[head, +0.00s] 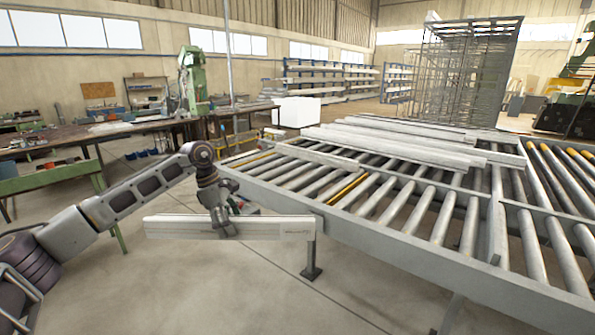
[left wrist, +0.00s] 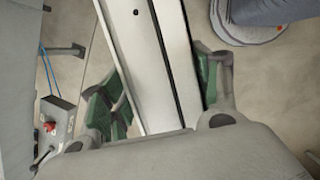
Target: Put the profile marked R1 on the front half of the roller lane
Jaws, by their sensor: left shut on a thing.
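My left gripper (head: 222,222) is shut on a long pale profile (head: 270,228) and holds it level in the air, just in front of the near left corner of the roller lane (head: 395,235). The profile's right end is close to the lane's frame edge. A small mark shows near that end, too small to read. In the left wrist view the profile (left wrist: 155,65) runs between the green finger pads of my left gripper (left wrist: 160,95). My right gripper is in neither view.
Several pale profiles (head: 400,144) lie across the far part of the lane, and a shorter pale bar (head: 318,158) lies nearer on the left. The near rollers (head: 425,210) are bare. A workbench (head: 70,137) stands at the back left. A control box with a red button (left wrist: 50,125) shows in the left wrist view.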

